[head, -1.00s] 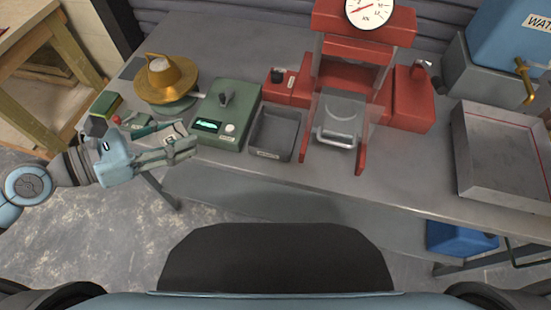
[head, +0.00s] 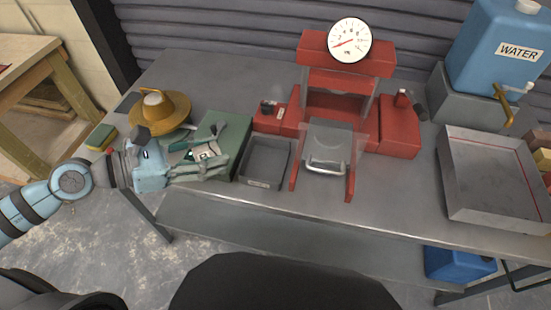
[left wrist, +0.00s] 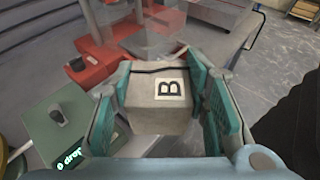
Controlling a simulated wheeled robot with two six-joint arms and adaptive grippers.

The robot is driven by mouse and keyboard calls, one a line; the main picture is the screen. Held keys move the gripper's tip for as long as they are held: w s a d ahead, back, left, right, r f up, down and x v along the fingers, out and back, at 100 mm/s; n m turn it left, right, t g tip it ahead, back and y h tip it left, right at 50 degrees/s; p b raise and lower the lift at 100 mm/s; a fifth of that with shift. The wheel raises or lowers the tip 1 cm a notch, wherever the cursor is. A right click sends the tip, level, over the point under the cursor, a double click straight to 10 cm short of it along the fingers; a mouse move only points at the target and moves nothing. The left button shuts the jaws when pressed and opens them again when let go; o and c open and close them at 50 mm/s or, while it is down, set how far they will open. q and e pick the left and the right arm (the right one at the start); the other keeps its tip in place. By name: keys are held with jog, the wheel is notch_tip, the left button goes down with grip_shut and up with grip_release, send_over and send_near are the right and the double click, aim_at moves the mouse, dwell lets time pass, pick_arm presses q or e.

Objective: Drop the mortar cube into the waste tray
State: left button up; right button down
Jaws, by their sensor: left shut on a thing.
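My left gripper (head: 216,165) is shut on the mortar cube (left wrist: 158,102), a pale grey block with a black letter B on a white label. In the left wrist view the green-padded fingers press on both its sides. In the head view the fingers mostly hide the cube. The gripper is over the front of the green device, just left of a small dark grey open tray (head: 265,162), apparently the waste tray. Its front label is too small to read. The tray looks empty. My right gripper is not in view.
The green device (head: 240,128) also shows in the left wrist view (left wrist: 62,135). A red press (head: 345,80) with a dial and clear guard stands right of the tray. A brass-coloured round device (head: 160,113) is at left. A large metal tray (head: 492,180) is at right.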

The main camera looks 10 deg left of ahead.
pick_arm(q)
jog(key=w+a+f+n+t+y, duration=0.1)
jog(key=w+a+f+n, duration=0.15)
jog(key=w, duration=0.35)
jog(key=b, duration=0.3)
send_over(261, 166)
jog(key=shift+m+t+y, duration=0.25)
jog(key=shift+t+y, duration=0.05)
notch_tip(261, 166, down, 15)
jog(key=shift+r, duration=0.2)
jog(key=o, duration=1.5)
jog(key=shift+a, duration=0.1)
jog(key=shift+c, duration=0.2)
jog(key=shift+s, duration=0.1)
